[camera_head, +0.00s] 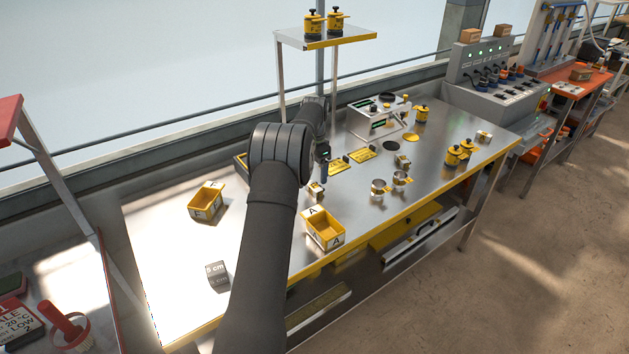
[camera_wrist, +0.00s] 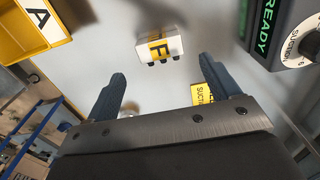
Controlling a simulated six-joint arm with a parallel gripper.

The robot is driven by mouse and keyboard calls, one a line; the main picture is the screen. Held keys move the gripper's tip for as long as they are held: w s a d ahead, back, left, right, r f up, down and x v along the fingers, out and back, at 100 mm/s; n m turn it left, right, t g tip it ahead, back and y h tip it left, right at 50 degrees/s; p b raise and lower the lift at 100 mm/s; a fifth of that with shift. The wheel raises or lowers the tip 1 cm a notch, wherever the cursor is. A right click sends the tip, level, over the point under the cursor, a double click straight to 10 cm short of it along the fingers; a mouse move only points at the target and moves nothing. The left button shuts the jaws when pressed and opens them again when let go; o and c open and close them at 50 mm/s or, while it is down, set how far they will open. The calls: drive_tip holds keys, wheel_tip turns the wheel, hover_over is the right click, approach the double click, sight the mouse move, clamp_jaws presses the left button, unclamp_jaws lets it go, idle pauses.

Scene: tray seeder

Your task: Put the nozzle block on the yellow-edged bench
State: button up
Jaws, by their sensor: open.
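A small white block with a yellow F label and dark nubs along one side, which looks like the nozzle block, shows in the wrist view (camera_wrist: 158,48) just beyond my fingertips, between them in the picture. In the head view a small block (camera_head: 316,188) sits on the bench below my gripper. The yellow-edged bench (camera_head: 160,250) has a shiny steel top. My gripper (camera_wrist: 162,70) is open, with nothing between its dark blue fingers. It also shows in the head view (camera_head: 323,168), partly hidden by my arm, low over the bench middle.
A yellow bin marked A (camera_head: 325,230) stands close in front of the block; another yellow bin (camera_head: 206,201) is to the left. Two metal cups (camera_head: 378,187) are to the right. A dark unit reading READY (camera_wrist: 268,45) is near my right finger. The bench's left part is mostly clear.

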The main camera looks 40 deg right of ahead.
sight(314, 186)
wheel_tip(314, 186, up, 6)
drive_tip(key=shift+f, duration=0.1)
idle(0.4)
wheel_tip(314, 186, down, 12)
wheel_tip(314, 186, up, 3)
drive_tip(key=shift+r, duration=0.5)
drive_tip(key=shift+f, duration=0.15)
